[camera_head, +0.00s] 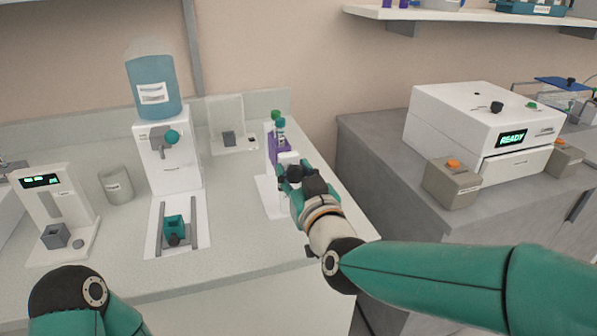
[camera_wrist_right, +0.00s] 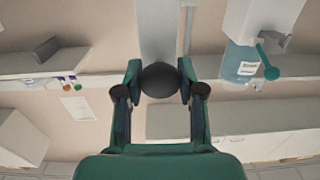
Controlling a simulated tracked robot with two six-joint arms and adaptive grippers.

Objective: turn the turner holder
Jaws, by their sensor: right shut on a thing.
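The turner holder (camera_head: 274,150) is a purple block on a white stand, carrying upright tubes with green and teal caps (camera_head: 279,120). My right gripper (camera_head: 291,172) is at the near side of this stand, and in the head view it covers part of it. In the right wrist view, my right gripper (camera_wrist_right: 160,82) is shut on a round black knob (camera_wrist_right: 160,79), with a pale upright part of the stand (camera_wrist_right: 158,30) behind it. Of my left arm only dark and teal links show at the bottom left of the head view; its gripper is out of frame.
A water dispenser (camera_head: 168,155), a display device (camera_head: 52,205), a grey cup (camera_head: 116,185) and a teal box in a white tray (camera_head: 205,236) stand left on the counter. A white "READY" machine (camera_head: 470,128) and buttoned grey boxes (camera_head: 452,185) stand right.

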